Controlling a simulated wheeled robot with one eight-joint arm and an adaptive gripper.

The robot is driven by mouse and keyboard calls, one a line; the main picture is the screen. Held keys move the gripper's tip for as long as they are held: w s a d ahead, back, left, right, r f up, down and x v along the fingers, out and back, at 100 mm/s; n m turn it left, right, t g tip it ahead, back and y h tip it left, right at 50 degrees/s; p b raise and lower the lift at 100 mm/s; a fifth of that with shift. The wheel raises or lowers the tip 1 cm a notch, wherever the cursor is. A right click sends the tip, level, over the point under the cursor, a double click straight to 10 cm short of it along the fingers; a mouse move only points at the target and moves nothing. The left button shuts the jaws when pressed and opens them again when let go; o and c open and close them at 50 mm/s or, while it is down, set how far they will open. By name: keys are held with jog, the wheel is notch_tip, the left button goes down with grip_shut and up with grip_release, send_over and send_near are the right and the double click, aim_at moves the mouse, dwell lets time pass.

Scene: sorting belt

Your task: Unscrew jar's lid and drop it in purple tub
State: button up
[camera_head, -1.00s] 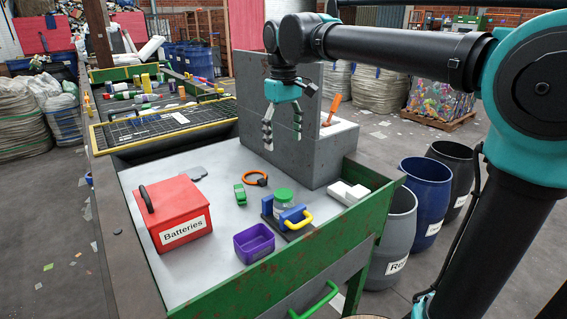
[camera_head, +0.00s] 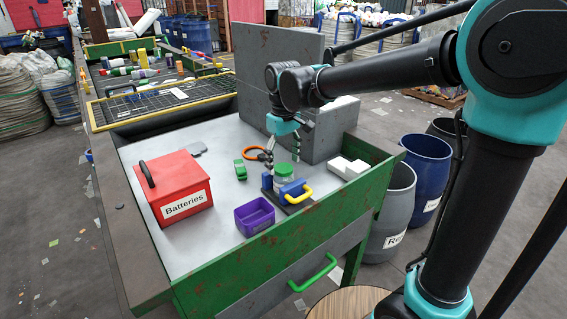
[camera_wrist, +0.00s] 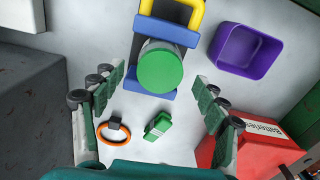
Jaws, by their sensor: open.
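The jar (camera_head: 283,187) stands upright in a small clamp with blue jaws (camera_head: 292,190) and a yellow handle. Its green lid (camera_head: 284,170) is on top; the lid also shows from above in the wrist view (camera_wrist: 160,67). The purple tub (camera_head: 254,216) sits just left of the clamp and looks empty; it shows at the upper right of the wrist view (camera_wrist: 244,50). My gripper (camera_head: 283,155) is open and empty, pointing down a little above the lid. In the wrist view the fingers (camera_wrist: 153,88) are spread wide, with the lid between and beyond their tips.
A red Batteries box (camera_head: 174,188) stands at the left of the table. A green object (camera_head: 240,169) and an orange ring (camera_head: 257,154) lie behind the jar. A grey upright block (camera_head: 305,85) stands behind my gripper.

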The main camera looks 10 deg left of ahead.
jog(key=shift+f, duration=0.35)
jog(key=c, duration=1.2)
jog(key=n, duration=0.5)
jog(key=shift+f+n, duration=0.1)
jog(key=shift+n, duration=0.3)
jog(key=n, duration=0.5)
jog(key=shift+n, duration=0.3)
